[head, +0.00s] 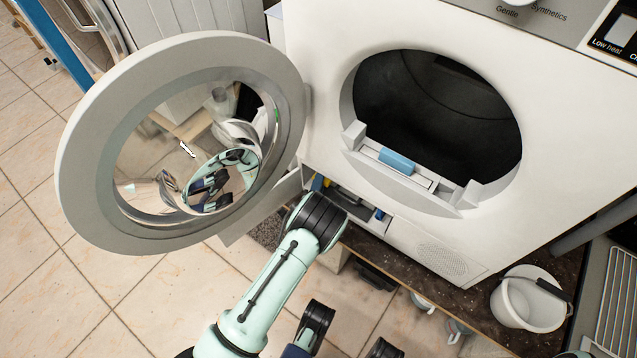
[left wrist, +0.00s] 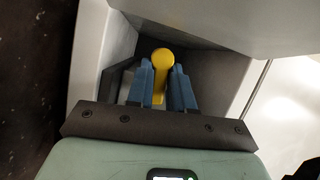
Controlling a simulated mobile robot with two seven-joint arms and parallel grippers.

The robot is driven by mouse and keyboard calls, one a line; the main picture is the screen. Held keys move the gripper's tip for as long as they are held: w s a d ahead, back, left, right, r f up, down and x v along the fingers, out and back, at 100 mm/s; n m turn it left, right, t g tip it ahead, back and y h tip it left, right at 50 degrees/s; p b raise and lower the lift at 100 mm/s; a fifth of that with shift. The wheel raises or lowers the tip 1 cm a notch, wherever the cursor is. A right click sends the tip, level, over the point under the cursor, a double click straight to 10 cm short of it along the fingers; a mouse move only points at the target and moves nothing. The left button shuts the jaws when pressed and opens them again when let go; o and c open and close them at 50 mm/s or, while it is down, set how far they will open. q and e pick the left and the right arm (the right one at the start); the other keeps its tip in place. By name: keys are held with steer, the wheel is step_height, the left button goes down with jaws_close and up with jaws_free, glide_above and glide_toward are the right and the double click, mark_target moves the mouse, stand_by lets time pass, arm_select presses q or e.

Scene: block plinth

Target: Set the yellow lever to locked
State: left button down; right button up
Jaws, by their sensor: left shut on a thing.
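The yellow lever (left wrist: 162,60) has a round knob and a straight stem, and stands inside a grey recess in the left wrist view. My left gripper (left wrist: 161,78) has its two blue fingers closed on the lever's stem, one on each side, with the knob showing above them. My left wrist hides most of the gripper there. I cannot read any lock marking.
The dryer's round door (head: 88,150) stands open at the left, and the drum opening (head: 435,100) is empty. A blue-handled part (head: 397,160) sits at its lower rim. A white bucket (head: 510,305) is at the right. Tiled floor lies clear at the lower left.

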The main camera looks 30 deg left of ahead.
arm_select(q)
steer(key=shift+f+m, duration=0.15)
steer(key=shift+m, duration=0.25)
arm_select(e)
steer(key=shift+s, duration=0.1)
arm_select(q)
steer(key=c, duration=1.1)
jaws_free()
steer(key=p+v, duration=0.3)
steer(key=v, duration=1)
steer(key=shift+s+d+f+p, duration=0.1)
steer(key=shift+s+p, duration=0.15)
steer(key=shift+p, duration=0.15)
arm_select(e)
steer(key=w+a+r+t, duration=0.1)
steer(key=w+r+t, duration=0.1)
steer(key=w+r, duration=0.2)
steer(key=w, duration=0.3)
steer(key=shift+w+r+n+t, duration=0.25)
steer(key=shift+r+n+t, duration=0.05)
steer(key=shift+t, duration=0.1)
